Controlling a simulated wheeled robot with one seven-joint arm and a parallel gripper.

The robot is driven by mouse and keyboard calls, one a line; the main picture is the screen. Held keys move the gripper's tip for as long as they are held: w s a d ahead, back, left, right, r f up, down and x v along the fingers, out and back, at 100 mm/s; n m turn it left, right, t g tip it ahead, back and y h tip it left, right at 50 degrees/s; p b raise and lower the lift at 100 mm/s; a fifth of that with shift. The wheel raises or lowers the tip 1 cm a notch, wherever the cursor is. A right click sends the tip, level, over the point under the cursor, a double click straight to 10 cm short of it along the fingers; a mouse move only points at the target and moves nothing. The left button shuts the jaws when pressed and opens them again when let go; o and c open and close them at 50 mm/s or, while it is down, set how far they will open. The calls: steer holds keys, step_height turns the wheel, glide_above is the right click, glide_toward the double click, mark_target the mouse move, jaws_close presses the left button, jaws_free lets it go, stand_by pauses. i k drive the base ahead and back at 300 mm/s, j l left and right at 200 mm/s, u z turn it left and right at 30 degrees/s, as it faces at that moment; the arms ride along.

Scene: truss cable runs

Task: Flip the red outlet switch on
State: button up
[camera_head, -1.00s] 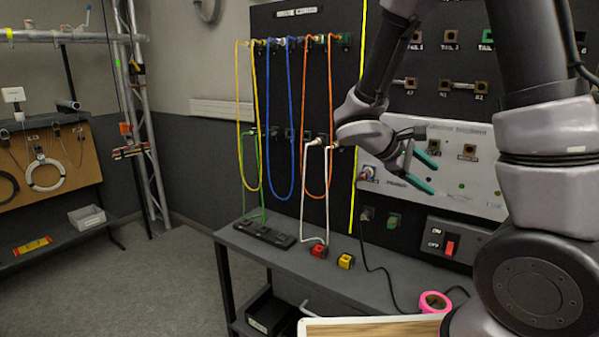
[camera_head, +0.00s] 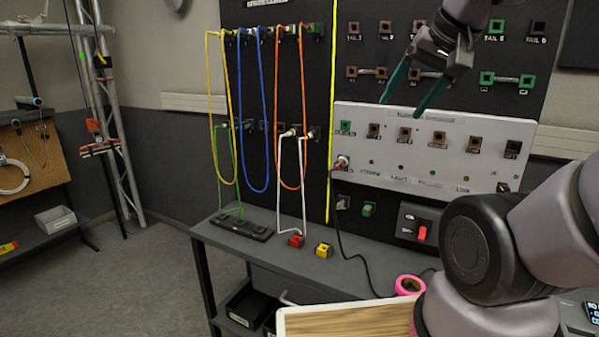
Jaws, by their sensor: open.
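The red outlet switch (camera_head: 422,231) is a small red rocker on a dark box (camera_head: 405,221) low on the black panel, beside ON and OFF lettering. The rocker's exact tilt is too small to tell. My gripper (camera_head: 404,97) is open, with two green fingers pointing down and left in front of the upper edge of the white socket panel (camera_head: 480,160). It is above the switch box, well apart from it, and holds nothing.
Yellow, blue, orange and white cables (camera_head: 266,120) hang on the left of the panel. A workbench (camera_head: 290,252) below bears a black power strip (camera_head: 241,227), a red block (camera_head: 296,241), a yellow block (camera_head: 324,250) and pink tape (camera_head: 409,285). A black cord (camera_head: 358,240) hangs left of the switch box.

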mark_target(421, 237)
steer(key=j+z, duration=0.4)
steer(key=k+j+z, duration=0.1)
steer(key=z, duration=0.25)
steer(key=k+j+z, duration=0.15)
steer(key=j+z, duration=0.25)
steer(key=i, duration=0.5)
